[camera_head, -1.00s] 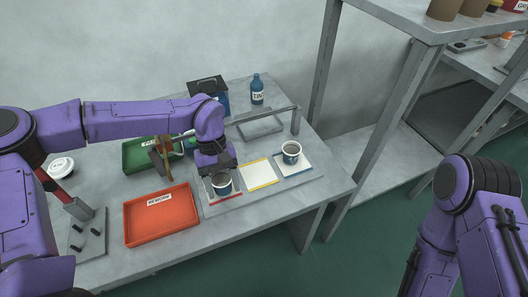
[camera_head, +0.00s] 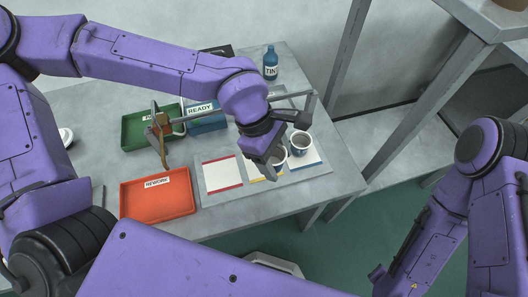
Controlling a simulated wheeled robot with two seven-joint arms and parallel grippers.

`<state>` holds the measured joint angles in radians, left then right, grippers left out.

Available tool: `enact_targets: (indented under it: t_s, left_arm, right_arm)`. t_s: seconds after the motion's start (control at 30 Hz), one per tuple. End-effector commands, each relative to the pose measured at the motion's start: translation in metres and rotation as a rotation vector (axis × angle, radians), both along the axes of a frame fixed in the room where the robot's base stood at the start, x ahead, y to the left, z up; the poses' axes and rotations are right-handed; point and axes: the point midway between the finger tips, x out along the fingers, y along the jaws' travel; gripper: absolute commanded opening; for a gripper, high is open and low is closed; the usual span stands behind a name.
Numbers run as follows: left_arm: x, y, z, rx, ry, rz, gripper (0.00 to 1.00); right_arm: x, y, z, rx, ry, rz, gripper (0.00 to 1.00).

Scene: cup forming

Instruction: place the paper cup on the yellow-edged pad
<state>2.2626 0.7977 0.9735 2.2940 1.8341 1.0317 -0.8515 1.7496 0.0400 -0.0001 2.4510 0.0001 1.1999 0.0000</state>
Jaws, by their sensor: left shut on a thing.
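My left gripper (camera_head: 268,166) is shut on a paper cup (camera_head: 281,157) and hides much of it. The cup is over the yellow-edged pad (camera_head: 253,173), in the middle of a row of three pads. I cannot tell whether its base touches the pad. The red-edged pad (camera_head: 219,175) to the left is bare. A second paper cup (camera_head: 301,145), dark blue with a white rim, stands on the blue-edged pad (camera_head: 315,158) to the right, close beside the held cup. My right arm shows at the right, but its gripper is not in view.
An orange REWORK tray (camera_head: 157,204) lies left of the pads. A green tray (camera_head: 135,134) and a blue READY bin (camera_head: 207,124) stand behind. A blue TINT bottle (camera_head: 270,64) is at the back. A shelf post (camera_head: 345,55) rises beyond the table's right end.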

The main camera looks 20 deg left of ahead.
Motion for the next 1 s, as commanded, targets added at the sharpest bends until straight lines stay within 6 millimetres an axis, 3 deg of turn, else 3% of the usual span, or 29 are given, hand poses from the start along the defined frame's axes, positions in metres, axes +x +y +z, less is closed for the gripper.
enact_targets:
  t_s: [0.03, 0.2, 0.43, 0.57, 0.97, 1.0]
  left_arm:
    - [0.012, 0.01, -0.003, 0.001, 0.004, 0.006, 0.32]
    - [0.034, 0.03, -0.041, 0.002, 0.005, 0.001, 0.32]
    - [0.05, 0.045, -0.068, 0.004, 0.003, 0.001, 0.32]
    - [0.049, 0.043, -0.092, 0.004, 0.003, -0.002, 0.32]
    - [0.049, 0.043, -0.1, 0.001, 0.0, -0.001, 0.32]
    - [0.049, 0.043, -0.101, 0.001, 0.0, -0.001, 0.63]
  right_arm:
    - [0.0, 0.0, 0.008, 0.0, -0.001, 0.0, 0.43]
    - [0.001, 0.0, 0.013, 0.0, -0.001, 0.0, 0.43]
    - [0.0, 0.0, 0.018, 0.0, -0.001, 0.0, 0.43]
    - [0.0, 0.0, 0.017, 0.0, -0.001, 0.0, 0.43]
    - [0.001, 0.0, 0.016, 0.0, -0.001, 0.0, 0.43]
    - [0.001, 0.0, 0.016, 0.0, -0.001, 0.0, 0.43]
